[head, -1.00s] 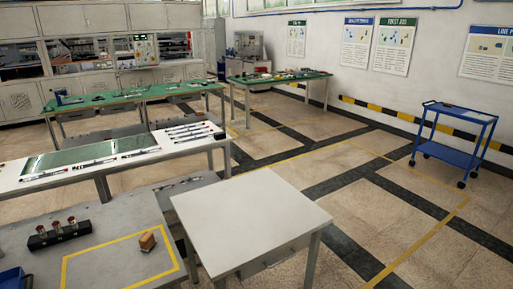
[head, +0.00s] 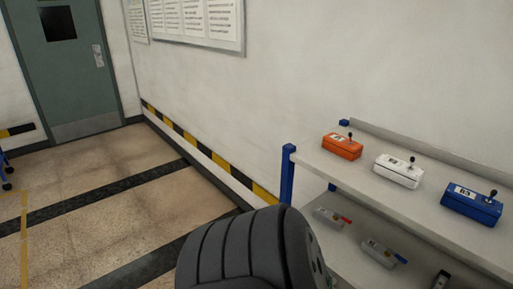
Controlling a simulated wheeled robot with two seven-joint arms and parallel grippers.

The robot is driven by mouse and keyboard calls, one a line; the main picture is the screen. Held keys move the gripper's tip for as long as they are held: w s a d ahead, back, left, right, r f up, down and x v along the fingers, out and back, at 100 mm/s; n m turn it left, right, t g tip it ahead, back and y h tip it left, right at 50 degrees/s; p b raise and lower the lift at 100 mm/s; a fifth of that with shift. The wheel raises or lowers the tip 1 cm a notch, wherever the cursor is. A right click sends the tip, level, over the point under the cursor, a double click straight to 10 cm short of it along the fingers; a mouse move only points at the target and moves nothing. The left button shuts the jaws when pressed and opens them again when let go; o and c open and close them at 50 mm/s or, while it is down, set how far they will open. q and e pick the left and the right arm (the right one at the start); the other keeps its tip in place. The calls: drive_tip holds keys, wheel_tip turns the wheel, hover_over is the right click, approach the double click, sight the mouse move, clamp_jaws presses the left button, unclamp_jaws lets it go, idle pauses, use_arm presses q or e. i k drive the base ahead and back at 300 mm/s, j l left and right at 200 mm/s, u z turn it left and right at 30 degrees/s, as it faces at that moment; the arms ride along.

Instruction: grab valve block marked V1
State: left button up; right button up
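No block with a legible V1 mark shows. Two small grey blocks lie on the lower shelf at the right: a block with a red handle (head: 331,217) and a block with a blue handle (head: 378,253). Their labels are too small to read. A third, darker item (head: 440,280) is cut off by the bottom edge. Neither gripper is in view. A dark grey ribbed part, which looks like my own arm, fills the bottom centre and hides the shelf's lower left.
The upper shelf (head: 415,204) carries an orange box (head: 342,147), a white box (head: 398,171) and a blue box (head: 472,205), each with a small black lever. A blue post (head: 287,175) stands at its left end. Open floor (head: 90,190) lies left, before a green door (head: 75,60).

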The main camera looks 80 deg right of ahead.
sight(325, 215)
drive_tip(key=z, duration=3.4)
